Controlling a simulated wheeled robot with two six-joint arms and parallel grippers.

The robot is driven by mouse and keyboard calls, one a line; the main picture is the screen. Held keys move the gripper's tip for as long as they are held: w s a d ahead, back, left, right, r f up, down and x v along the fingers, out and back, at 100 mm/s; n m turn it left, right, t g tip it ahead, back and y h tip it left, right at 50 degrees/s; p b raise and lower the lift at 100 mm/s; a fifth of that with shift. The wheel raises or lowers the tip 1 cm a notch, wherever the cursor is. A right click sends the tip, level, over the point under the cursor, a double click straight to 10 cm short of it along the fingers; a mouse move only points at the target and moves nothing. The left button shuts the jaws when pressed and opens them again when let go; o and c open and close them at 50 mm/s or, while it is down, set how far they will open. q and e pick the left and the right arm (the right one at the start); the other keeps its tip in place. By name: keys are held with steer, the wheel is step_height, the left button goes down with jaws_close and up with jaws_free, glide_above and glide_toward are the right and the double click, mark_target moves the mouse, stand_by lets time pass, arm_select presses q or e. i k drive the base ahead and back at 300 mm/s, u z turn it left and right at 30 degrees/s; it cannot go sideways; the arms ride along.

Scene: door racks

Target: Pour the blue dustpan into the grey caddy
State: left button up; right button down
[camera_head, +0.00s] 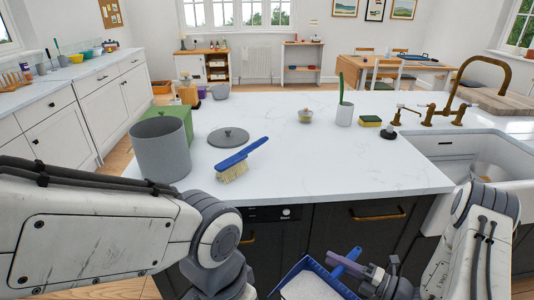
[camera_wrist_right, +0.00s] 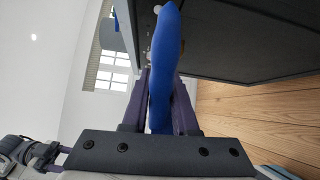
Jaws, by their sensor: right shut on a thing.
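The blue dustpan (camera_head: 285,275) is low at the bottom of the head view, in front of the counter and below its top. Pale material (camera_head: 306,288) lies in its pan. My right gripper (camera_head: 362,270) is shut on its blue handle (camera_head: 345,262); the handle (camera_wrist_right: 165,60) also shows between the fingers (camera_wrist_right: 160,100) in the right wrist view. The grey caddy (camera_head: 162,152), an open-topped cylinder, stands upright on the counter at the left, apart from the dustpan. Its inside bottom is hidden. My left arm crosses the lower left, but its gripper is out of frame.
A grey round lid (camera_head: 228,137) and a blue brush (camera_head: 238,161) lie right of the caddy. A green box (camera_head: 178,116) stands behind it. A sink (camera_head: 470,160) and brass taps (camera_head: 445,114) are at the right. The counter's middle front (camera_head: 340,165) is clear.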

mark_target(159, 145)
steer(key=k, duration=0.45)
steer(key=u, duration=2.5)
steer(key=i, duration=1.9)
steer(key=z, duration=2.65)
